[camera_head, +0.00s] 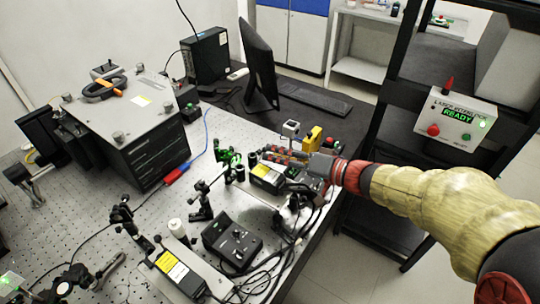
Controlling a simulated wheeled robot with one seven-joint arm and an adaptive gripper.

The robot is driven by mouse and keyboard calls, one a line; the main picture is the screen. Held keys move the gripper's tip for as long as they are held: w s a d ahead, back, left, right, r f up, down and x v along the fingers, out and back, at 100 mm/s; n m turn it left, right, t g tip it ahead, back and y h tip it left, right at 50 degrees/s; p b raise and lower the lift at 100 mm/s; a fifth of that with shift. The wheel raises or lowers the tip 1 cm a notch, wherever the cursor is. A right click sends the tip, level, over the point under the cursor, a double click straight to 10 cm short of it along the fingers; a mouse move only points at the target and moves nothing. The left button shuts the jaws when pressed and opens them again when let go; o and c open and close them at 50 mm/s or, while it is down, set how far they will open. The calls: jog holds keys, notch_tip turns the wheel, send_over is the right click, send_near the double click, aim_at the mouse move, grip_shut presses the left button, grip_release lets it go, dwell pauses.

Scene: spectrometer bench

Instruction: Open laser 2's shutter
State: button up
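Two black laser boxes with yellow and white labels are on the optical bench. One laser box (268,176) is near the middle, just below my gripper; the other laser box (180,272) is at the lower front. The labels are too small to read, so I cannot tell which is laser 2. No shutter can be made out clearly. My gripper (272,154) reaches in from the right over the back edge of the middle laser box. Its fingers look dark and orange. I cannot tell whether they touch anything or how far apart they are.
A black control box (232,243) with cables sits between the lasers. Optic posts (201,200) stand to the left. A yellow device (313,138) and a small grey device (290,129) stand behind my gripper. An interlock box (458,118) reading READY is on the right rack.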

jog(key=shift+x, duration=1.25)
jog(key=shift+c, duration=0.9)
jog(key=c, duration=0.4)
